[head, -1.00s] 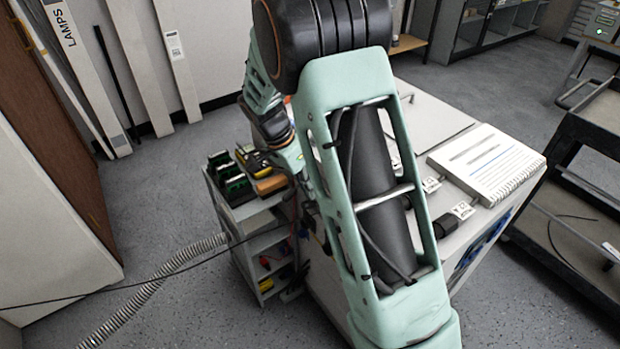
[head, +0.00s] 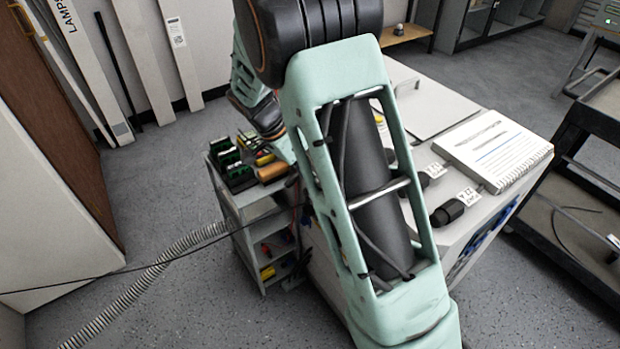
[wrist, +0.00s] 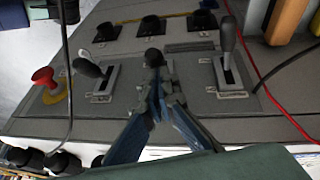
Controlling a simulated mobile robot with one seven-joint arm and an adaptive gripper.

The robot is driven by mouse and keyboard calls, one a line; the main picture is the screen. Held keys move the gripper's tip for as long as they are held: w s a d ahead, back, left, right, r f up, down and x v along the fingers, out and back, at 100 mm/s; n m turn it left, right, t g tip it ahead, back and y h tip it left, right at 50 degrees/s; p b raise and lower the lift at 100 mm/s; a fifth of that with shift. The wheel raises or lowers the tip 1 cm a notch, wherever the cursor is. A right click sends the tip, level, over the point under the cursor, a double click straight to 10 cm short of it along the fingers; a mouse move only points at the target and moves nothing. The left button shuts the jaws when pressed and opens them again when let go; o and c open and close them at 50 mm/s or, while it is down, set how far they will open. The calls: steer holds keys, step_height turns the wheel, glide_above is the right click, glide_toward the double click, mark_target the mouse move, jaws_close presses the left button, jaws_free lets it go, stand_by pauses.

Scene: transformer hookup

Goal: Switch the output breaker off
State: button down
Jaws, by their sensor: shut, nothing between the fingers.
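In the wrist view a grey panel (wrist: 190,110) carries lever switches in slotted plates. A left lever (wrist: 88,68) leans left, and a right lever (wrist: 228,36) stands up from its slot. A dark knob (wrist: 153,57) shows in the middle, directly at my fingertips; I cannot tell whether they touch it. No readable label shows which lever is the output breaker. My gripper (wrist: 156,86) is shut and empty, its blue fingers reaching in from below between the left and right levers. In the head view my arm hides the gripper and the levers.
A red mushroom button (wrist: 44,77) and black sockets (wrist: 150,25) sit on the panel. Cables cross it. In the head view a spiral notebook (head: 492,148) and black plugs (head: 447,212) lie on the white cabinet top. A small cart (head: 250,210) stands left; a dark trolley (head: 575,190) stands right.

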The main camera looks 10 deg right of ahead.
steer(key=shift+a+f, duration=0.15)
steer(key=shift+f, duration=0.05)
steer(key=h+b, duration=0.1)
steer(key=b, duration=0.1)
steer(key=a+f+b, duration=0.1)
steer(key=shift+s+f+t+h+b, duration=0.2)
steer(key=shift+s+t+h+b, duration=0.05)
steer(key=shift+t+h+b, duration=0.15)
steer(key=shift+s+a+f+m+t+h+b, duration=0.1)
steer(key=shift+a+f+t+h+b, duration=0.25)
steer(key=shift+f+h+b, duration=1.1)
steer(key=shift+s+a+f+m+t+h+b, duration=0.1)
steer(key=shift+s+a+f+t+h+b, duration=0.2)
steer(key=shift+b, duration=2.25)
steer(key=shift+w+a+f+m+t+h+b, duration=0.1)
steer(key=shift+a+f+t+h+b, duration=0.2)
steer(key=shift+f+h+b, duration=1.15)
steer(key=shift+s+d+r+y+b, duration=0.1)
steer(key=shift+r+y+b, duration=0.45)
steer(key=shift+b, duration=0.1)
steer(key=shift+r, duration=0.1)
